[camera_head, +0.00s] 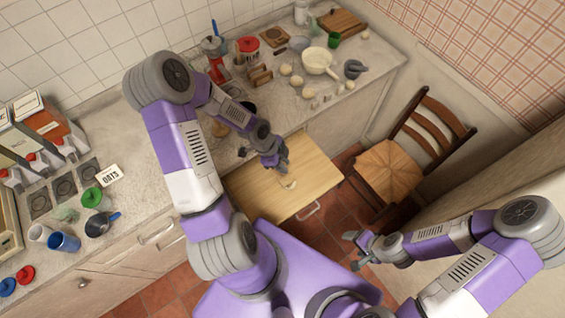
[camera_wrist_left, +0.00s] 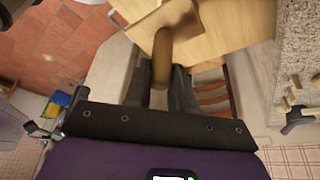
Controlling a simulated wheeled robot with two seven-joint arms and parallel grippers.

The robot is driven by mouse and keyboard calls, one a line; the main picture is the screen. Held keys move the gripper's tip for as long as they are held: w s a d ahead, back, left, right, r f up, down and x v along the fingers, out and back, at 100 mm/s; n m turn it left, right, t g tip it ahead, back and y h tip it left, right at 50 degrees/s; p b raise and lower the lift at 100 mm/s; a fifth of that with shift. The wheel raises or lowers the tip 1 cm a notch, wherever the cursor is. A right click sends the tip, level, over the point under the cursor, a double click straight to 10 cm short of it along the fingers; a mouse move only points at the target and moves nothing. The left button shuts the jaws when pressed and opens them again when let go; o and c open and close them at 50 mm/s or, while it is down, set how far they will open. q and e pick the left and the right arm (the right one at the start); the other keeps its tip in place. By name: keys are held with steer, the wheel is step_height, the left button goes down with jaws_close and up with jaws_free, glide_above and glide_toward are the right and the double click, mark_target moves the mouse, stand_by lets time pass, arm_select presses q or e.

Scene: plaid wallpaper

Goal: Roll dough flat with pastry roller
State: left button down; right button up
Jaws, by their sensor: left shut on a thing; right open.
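My left gripper (camera_head: 280,163) is over the pale wooden pull-out board (camera_head: 262,198) in front of the counter. In the left wrist view its two fingers (camera_wrist_left: 160,90) are shut on the handle of the wooden pastry roller (camera_wrist_left: 176,20). The roller's brown body lies over the board (camera_wrist_left: 222,25) there; I cannot tell whether it touches it. In the head view the gripper mostly hides the roller. A small pale shape (camera_head: 290,184) shows on the board just below the gripper; I cannot tell whether it is dough. My right gripper (camera_head: 358,248) is open and empty, right of the board.
A wooden chair (camera_head: 390,172) stands right of the board. The counter behind holds a cream pan (camera_head: 318,61), a grey mortar (camera_head: 354,69), a green cup (camera_head: 333,40) and several small items. The board's left part is bare.

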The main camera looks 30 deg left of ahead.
arm_select(q)
steer(key=shift+f, duration=0.15)
steer(key=f+b, duration=0.2)
steer(key=w+f+b, duration=0.1)
steer(key=b, duration=0.1)
steer(key=w+d+f+b, duration=0.1)
steer(key=f, duration=0.1)
steer(key=shift+w+d+f+b, duration=0.1)
steer(key=shift+f+b, duration=0.25)
steer(key=shift+b, duration=0.05)
steer(key=shift+f+b, duration=0.3)
steer(key=shift+f, duration=0.1)
stand_by(0.6)
steer(key=shift+r, duration=0.1)
